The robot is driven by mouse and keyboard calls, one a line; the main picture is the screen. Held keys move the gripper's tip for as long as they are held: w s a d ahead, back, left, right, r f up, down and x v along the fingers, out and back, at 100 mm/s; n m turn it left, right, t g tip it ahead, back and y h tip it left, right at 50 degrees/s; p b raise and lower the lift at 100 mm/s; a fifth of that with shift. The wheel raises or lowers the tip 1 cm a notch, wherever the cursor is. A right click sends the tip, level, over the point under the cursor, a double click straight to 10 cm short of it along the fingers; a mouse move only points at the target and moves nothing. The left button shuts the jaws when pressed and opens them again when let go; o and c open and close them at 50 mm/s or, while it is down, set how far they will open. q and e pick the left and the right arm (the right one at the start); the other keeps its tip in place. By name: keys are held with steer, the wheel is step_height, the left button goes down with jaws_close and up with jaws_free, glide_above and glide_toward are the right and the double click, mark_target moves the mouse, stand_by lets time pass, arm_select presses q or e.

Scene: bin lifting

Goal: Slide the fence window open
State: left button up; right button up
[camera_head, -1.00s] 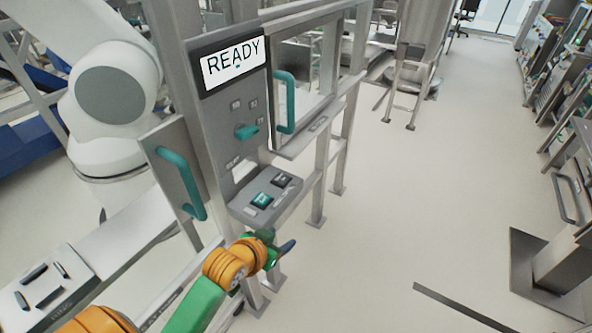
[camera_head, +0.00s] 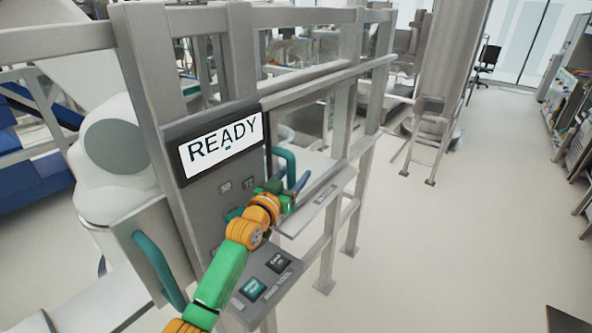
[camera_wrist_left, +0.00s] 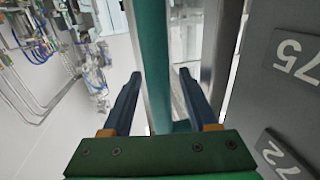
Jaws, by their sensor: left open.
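The fence window, with its grey frame (camera_head: 325,88), is just right of the control panel (camera_head: 205,195). Its teal handle (camera_head: 291,162) stands upright near the panel edge. My left gripper (camera_head: 292,184) is at this handle and partly covers its lower part. In the left wrist view, the gripper (camera_wrist_left: 160,74) is open, and a teal handle bar (camera_wrist_left: 156,50) runs between its two blue fingers. I cannot tell whether either finger touches the bar. My right gripper is in no view.
The panel has a READY display (camera_head: 222,146) and a button box (camera_head: 265,278) below my left arm. A second teal handle (camera_head: 158,268) is on the left. A white robot arm (camera_head: 118,150) stands behind the fence. The floor (camera_head: 440,240) to the right is clear.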

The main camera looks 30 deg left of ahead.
arm_select(q)
steer(key=shift+w+f, duration=0.1)
steer(key=shift+w, duration=0.6)
steer(key=shift+s, duration=0.1)
steer(key=c, duration=0.7)
jaws_close()
steer(key=shift+f, duration=0.15)
